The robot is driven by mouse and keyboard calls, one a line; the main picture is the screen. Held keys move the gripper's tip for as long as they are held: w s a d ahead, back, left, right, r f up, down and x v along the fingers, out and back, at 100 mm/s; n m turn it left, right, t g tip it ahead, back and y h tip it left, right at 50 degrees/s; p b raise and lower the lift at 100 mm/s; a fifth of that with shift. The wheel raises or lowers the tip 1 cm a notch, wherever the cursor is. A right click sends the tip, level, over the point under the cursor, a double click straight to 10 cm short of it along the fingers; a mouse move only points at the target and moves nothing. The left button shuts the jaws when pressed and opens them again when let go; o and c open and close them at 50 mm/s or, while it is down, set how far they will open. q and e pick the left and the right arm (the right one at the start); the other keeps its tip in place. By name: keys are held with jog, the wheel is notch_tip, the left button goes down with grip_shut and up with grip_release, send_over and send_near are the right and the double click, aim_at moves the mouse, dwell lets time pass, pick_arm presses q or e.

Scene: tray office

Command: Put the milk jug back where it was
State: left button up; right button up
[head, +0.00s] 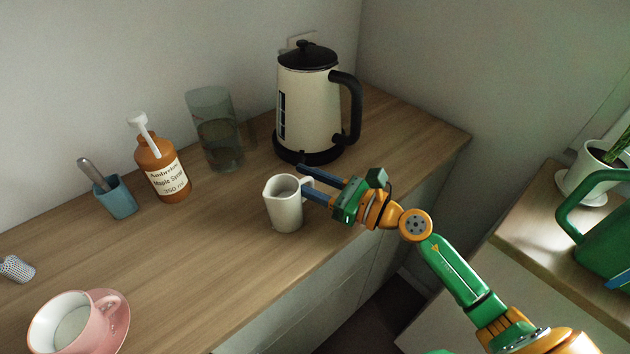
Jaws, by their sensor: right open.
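The milk jug (283,206) is a small white jug standing upright on the wooden counter, in front of the kettle. Its spout points left and its handle points right, towards my right gripper. My right gripper (306,182) is open, with its two blue fingers pointing left at the jug's handle side. One finger is behind the handle and the other is in front of it or beside it; I cannot tell whether they touch it. My left gripper is not in view.
A cream kettle (303,95) stands behind the jug. Further left are a glass container (218,140), a maple syrup bottle (162,175), a blue cup (116,199) and a pink cup (62,330) on a saucer. Bare counter (190,250) lies left of the jug; its front edge is close.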

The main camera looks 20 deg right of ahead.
jog(key=b+v, duration=0.4)
jog(key=v, duration=0.7)
jog(key=shift+a+f, duration=0.1)
jog(key=shift+f, duration=0.05)
jog(key=shift+s+d+r+b, duration=0.2)
jog(key=shift+s+d+b, duration=0.15)
jog(key=shift+s, duration=0.15)
